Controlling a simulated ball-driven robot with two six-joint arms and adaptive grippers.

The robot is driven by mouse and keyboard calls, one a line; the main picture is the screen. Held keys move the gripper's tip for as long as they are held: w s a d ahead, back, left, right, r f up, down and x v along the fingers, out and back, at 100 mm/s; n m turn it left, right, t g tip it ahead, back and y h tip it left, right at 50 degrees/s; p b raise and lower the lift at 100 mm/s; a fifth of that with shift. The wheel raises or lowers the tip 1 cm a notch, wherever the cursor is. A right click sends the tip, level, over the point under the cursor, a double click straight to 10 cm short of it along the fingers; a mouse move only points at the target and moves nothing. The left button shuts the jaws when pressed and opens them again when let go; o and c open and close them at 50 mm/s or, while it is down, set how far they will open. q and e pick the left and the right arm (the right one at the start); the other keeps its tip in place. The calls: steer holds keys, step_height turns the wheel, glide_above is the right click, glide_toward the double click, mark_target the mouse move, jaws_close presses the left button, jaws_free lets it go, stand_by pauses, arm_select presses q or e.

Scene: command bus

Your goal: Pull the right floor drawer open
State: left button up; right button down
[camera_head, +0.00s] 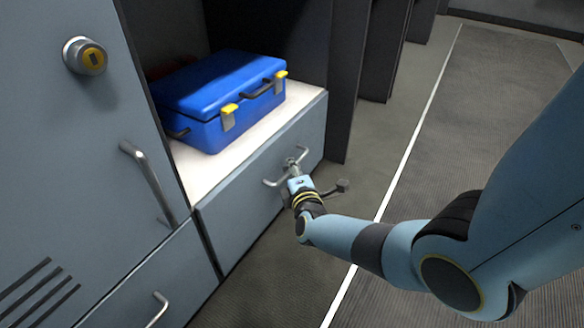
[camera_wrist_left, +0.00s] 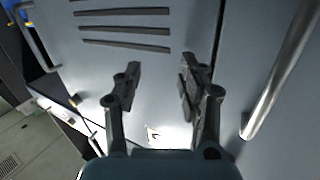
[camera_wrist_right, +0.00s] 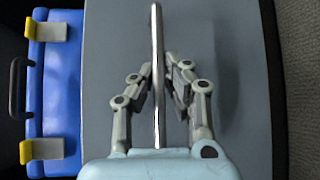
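The right floor drawer (camera_head: 240,213) is a grey-blue front below the white shelf, and it looks closed. Its metal bar handle (camera_head: 272,183) also shows in the right wrist view (camera_wrist_right: 157,30). My right gripper (camera_head: 293,166) is at the handle. In the right wrist view its two fingers (camera_wrist_right: 159,80) stand apart on either side of the bar, with a visible gap on the right side; contact on the left is unclear. My left gripper (camera_wrist_left: 157,85) is open and empty before a slotted grey cabinet door. It is outside the head view.
A blue case (camera_head: 215,95) with yellow latches sits on the white shelf (camera_head: 205,172) above the drawer. A tall locker door (camera_head: 75,130) and another drawer (camera_head: 150,285) stand at left. The aisle floor (camera_head: 465,110) is clear at right.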

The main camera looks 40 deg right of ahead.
steer(key=shift+r, duration=0.1)
stand_by(0.4)
steer(key=shift+s, duration=0.1)
arm_select(q)
steer(key=s+a+f+n+g+y+p, duration=0.1)
steer(key=s+f+g+p, duration=0.4)
steer(key=g, duration=0.5)
steer(key=shift+s+a+f+p, duration=0.3)
steer(key=shift+s+f, duration=0.4)
steer(key=shift+f, duration=0.1)
arm_select(e)
steer(key=s+d, duration=0.5)
steer(key=s, duration=0.8)
steer(key=s+d, duration=0.6)
steer(key=s, duration=0.7)
steer(key=c, duration=1.4)
jaws_free()
steer(key=shift+s, duration=0.1)
steer(key=v, duration=1.2)
